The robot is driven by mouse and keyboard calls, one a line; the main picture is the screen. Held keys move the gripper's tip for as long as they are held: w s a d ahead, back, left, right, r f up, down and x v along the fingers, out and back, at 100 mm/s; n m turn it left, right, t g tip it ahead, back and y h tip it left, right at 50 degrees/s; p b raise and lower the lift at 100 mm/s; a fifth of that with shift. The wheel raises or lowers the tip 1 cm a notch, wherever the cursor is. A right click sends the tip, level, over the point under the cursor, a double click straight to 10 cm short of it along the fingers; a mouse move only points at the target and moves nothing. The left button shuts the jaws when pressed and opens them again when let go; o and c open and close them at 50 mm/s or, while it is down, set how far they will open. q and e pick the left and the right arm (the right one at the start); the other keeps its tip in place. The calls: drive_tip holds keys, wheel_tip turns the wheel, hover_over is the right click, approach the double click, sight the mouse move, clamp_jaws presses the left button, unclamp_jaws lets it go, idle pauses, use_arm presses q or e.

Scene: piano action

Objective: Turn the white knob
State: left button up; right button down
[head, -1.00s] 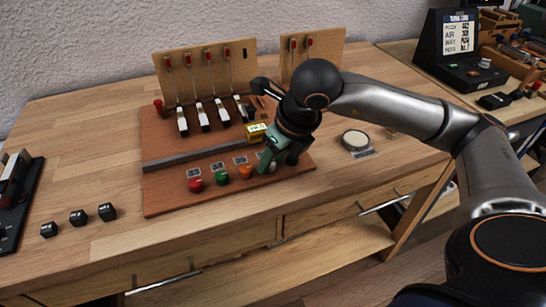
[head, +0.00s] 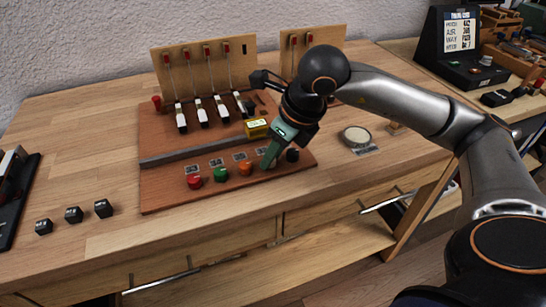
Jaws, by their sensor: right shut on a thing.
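A brown wooden board (head: 160,196) on the workbench carries a row of coloured knobs along its front. From left to right I see a red knob (head: 194,181), a green knob (head: 220,174), an orange knob (head: 246,168) and a black knob (head: 292,155). My right gripper (head: 268,164) reaches down between the orange and black knobs, with its green fingers shut on the knob there. That is the white knob's place in the row, and the fingers hide nearly all of it. My left gripper is out of view.
A yellow box (head: 256,128) and a dark rail (head: 200,151) lie behind the knobs. Key levers (head: 202,115) stand farther back before an upright panel (head: 228,66). A round pale disc (head: 356,137) is to the right. Black cubes (head: 74,214) sit at left.

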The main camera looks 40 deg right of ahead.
drive_tip(key=shift+n, duration=0.5)
drive_tip(key=c, duration=0.9)
unclamp_jaws()
drive_tip(key=p+v, duration=0.2)
drive_tip(key=v, duration=1)
drive_tip(key=shift+d+r, duration=0.25)
